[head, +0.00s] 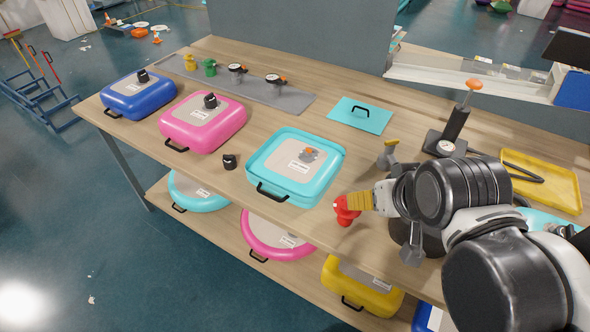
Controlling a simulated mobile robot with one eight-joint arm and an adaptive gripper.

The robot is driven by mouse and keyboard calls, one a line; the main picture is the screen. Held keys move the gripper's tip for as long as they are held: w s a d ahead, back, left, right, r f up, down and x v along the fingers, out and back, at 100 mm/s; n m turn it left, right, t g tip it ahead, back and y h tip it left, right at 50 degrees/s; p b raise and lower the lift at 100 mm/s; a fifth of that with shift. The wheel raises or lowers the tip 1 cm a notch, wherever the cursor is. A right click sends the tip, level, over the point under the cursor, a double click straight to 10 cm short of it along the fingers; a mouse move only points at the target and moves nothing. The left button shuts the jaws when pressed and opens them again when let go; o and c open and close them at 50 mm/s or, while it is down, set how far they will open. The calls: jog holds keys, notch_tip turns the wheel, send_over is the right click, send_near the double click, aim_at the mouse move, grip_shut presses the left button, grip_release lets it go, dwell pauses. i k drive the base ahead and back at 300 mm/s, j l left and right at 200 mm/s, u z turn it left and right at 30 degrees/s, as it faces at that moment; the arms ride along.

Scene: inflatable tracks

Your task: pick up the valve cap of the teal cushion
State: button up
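The teal cushion (270,152) lies on the tabletop, with a grey top panel, a white label and a black handle at its front. A grey and orange valve fitting (309,153) shows on its panel, with no black cap over it. A small black cap (229,162) lies loose on the wood just left of the teal cushion, apart from it. My arm (462,190) reaches in from the right, right of the teal cushion and well away from the black cap. My fingertips cannot be told clearly from the yellow ribbed piece (360,201) and red part (345,210) ahead of the arm.
Blue (140,97) and pink (202,120) cushions, each with a black cap on top, stand at left. Several fittings stand on a grey mat (258,93) behind. A teal sheet (360,116), a gauge pump (447,145) and a yellow tray (560,187) are right. More cushions sit below.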

aim_at(230, 161)
jog(key=i+j, duration=0.15)
jog(key=j, duration=0.2)
jog(key=i+j, duration=0.2)
jog(key=j, duration=0.15)
jog(key=i+j, duration=0.15)
jog(key=j, duration=0.15)
jog(key=i+j, duration=0.15)
jog(key=j, duration=0.2)
jog(key=i+j, duration=0.15)
jog(key=j, duration=0.2)
